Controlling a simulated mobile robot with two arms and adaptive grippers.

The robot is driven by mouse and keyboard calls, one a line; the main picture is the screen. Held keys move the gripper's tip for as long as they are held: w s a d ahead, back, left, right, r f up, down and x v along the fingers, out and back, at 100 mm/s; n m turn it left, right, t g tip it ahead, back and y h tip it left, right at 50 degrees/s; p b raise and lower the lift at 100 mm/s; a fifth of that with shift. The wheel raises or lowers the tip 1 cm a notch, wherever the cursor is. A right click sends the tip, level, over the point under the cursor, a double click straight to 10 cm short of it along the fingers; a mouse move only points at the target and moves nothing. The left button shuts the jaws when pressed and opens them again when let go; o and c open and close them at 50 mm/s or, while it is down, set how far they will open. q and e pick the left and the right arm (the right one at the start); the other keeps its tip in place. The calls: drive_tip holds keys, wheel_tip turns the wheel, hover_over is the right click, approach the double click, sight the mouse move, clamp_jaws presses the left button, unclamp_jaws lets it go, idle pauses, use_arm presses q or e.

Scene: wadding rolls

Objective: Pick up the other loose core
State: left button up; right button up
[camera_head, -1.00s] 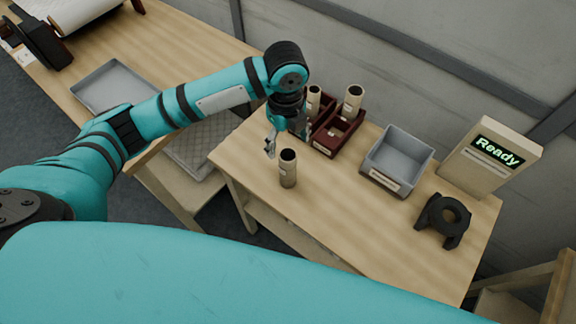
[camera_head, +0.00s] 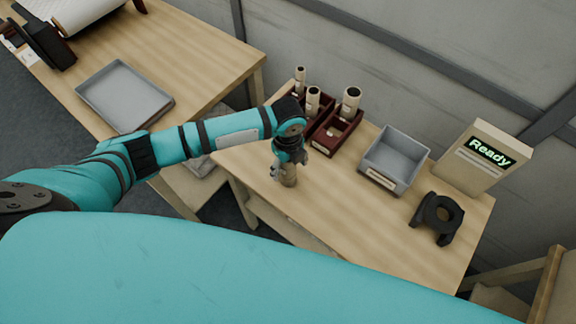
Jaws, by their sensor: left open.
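One loose core (camera_head: 289,181), a light brown tube, stands upright on the wooden table near its left front edge. My left gripper (camera_head: 281,174) is right at the core and hides its upper part. The gripper is open; I cannot tell whether its fingers are around the core or just in front of it. Other cores stand upright in the dark red racks: one at the back (camera_head: 300,78), one in the left rack (camera_head: 312,99) and one in the right rack (camera_head: 350,101). My right gripper is not in view.
A grey bin (camera_head: 397,153) with a label stands right of the racks (camera_head: 335,136). A black holder (camera_head: 437,217) and a beige box with a "Ready" display (camera_head: 487,154) stand further right. A grey tray (camera_head: 124,97) lies on the left table. The table's middle front is clear.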

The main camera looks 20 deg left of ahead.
use_arm(q)
drive_tip(key=c, duration=1.3)
drive_tip(key=shift+r, duration=0.1)
